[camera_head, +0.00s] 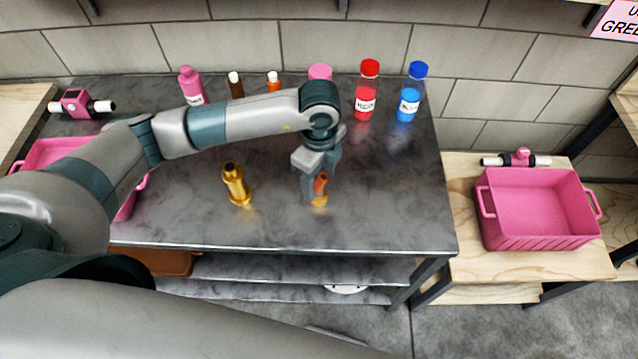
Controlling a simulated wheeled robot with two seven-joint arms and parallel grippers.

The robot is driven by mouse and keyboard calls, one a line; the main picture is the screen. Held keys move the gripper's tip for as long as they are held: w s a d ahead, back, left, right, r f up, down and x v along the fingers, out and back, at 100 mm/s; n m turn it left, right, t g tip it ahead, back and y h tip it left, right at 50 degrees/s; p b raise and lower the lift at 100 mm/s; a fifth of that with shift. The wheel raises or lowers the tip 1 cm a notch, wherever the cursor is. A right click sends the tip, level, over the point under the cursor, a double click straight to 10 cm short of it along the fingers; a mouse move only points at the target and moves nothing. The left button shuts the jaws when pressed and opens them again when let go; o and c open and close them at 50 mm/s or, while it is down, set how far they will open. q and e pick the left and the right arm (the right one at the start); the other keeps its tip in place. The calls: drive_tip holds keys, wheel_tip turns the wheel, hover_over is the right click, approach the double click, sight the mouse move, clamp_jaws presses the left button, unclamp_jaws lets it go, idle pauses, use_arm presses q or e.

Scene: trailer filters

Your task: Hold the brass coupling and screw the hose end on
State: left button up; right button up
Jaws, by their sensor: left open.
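A brass-coloured fitting (236,184) with a darker top stands on the dark metal tabletop, left of my left gripper. My left gripper (314,192) points down over the middle of the table and is open. A small orange piece with a gold foot (320,200) is at its fingers, partly hidden by them. I cannot tell whether the fingers touch it, or which of the two pieces is the coupling and which is the hose end. My right gripper is not in view.
Several bottles line the back, including a red-capped one (367,92) and a blue-capped one (410,94). A pink crate (540,241) stands on the right wooden table; another (55,152) is at left, partly behind my arm. The table's front right is clear.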

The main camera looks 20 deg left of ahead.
sight(319, 189)
use_arm(q)
drive_tip(key=shift+f, duration=0.15)
drive_tip(key=shift+a+f+p, duration=0.1)
drive_tip(key=shift+f+p, duration=0.45)
drive_tip(key=shift+p, duration=0.15)
wheel_tip(319, 189, down, 3)
drive_tip(key=shift+w+p, duration=0.1)
drive_tip(key=shift+p, duration=0.6)
drive_tip(key=shift+f, duration=0.5)
drive_tip(key=c, duration=1.2)
